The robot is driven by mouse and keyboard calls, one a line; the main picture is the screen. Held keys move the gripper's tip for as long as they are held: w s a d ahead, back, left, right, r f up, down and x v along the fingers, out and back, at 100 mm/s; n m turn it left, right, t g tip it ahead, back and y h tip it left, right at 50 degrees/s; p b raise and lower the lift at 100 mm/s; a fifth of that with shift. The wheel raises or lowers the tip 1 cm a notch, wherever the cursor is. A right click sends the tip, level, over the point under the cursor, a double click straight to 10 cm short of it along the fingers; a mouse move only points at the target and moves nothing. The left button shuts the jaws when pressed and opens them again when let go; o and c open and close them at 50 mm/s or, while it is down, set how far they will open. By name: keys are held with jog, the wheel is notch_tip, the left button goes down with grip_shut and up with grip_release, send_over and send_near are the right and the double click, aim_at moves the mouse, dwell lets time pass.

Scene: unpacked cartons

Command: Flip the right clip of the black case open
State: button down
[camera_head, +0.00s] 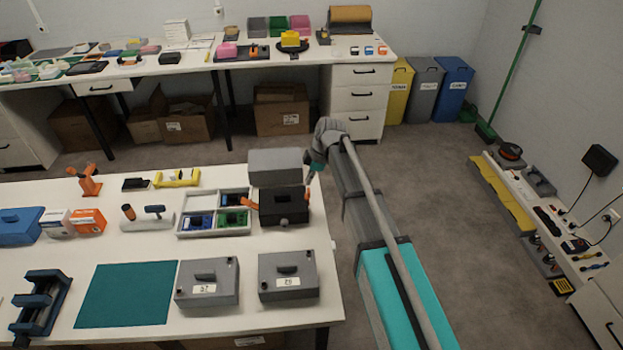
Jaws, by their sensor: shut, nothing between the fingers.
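The black case (284,207) stands on the near white table, in front of a grey box. It has a small round knob or latch on its front. An orange clip (249,204) sticks out at its left side. The right clip (308,194) shows as a small orange piece at the right side; its exact position is hard to tell. My gripper (312,180) reaches down at the case's right rear corner, close to the right clip. It is shut and holds nothing. I cannot tell whether it touches the clip, and my arm hides part of that area.
A grey box (274,163) stands right behind the case. A divided tray (186,228) with blue and green parts lies to its left. Two grey cases (207,296) (288,288) stand in front, beside a teal mat (125,296).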

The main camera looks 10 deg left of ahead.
aim_at(307, 197)
jog(key=shift+b+x, duration=2.05)
jog(key=shift+x, duration=0.45)
jog(key=shift+s+a, duration=0.1)
jog(key=shift+a, duration=0.05)
